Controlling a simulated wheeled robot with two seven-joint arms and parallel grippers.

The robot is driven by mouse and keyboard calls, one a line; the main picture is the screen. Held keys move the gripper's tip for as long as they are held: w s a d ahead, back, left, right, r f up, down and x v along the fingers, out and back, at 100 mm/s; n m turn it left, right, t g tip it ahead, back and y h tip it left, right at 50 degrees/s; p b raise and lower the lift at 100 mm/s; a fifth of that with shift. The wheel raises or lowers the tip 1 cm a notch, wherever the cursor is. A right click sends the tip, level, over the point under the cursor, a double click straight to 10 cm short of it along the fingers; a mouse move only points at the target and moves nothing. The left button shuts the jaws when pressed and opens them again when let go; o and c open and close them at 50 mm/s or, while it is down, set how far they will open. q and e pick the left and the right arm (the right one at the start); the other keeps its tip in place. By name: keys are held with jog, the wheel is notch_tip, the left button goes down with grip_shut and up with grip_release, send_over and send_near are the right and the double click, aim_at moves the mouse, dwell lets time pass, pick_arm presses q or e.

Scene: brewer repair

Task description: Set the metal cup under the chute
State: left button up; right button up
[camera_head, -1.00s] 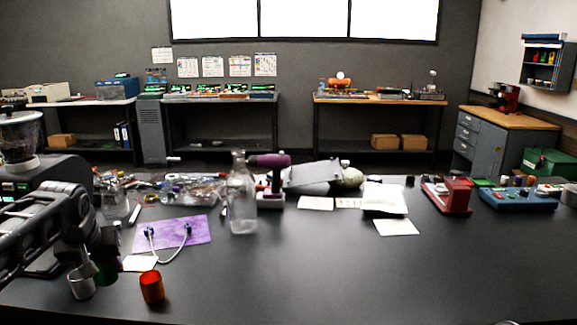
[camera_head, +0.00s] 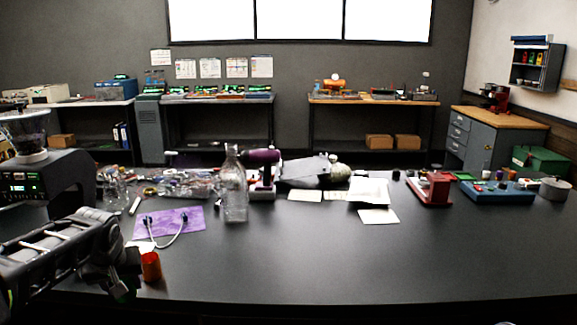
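The metal cup does not show now; my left arm covers the area at lower left where it was. My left gripper (camera_head: 120,289) is at the end of that arm, low at the table's front left. Its fingers are too dark and small to tell open from shut, and I cannot tell whether it holds anything. My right gripper is not in view.
A purple mat (camera_head: 185,220) with a white cable lies behind the orange cup. A clear glass bottle (camera_head: 234,195) and a purple drill (camera_head: 263,165) stand further back. Loose clutter lines the back left. The table's middle and right front are clear.

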pick_arm(q)
jog(key=s+d+f+m+h, duration=0.1)
jog(key=s+d+f+m, duration=0.1)
jog(key=d+f, duration=0.5)
jog(key=s+d+f+m+h, duration=0.1)
jog(key=s+d+f+m, duration=0.2)
jog(key=d+f, duration=0.4)
jog(key=d, duration=0.6)
jog(key=shift+s+d+t+h, duration=0.2)
jog(key=shift+s+t+h, duration=0.1)
jog(key=shift+s+h, duration=0.1)
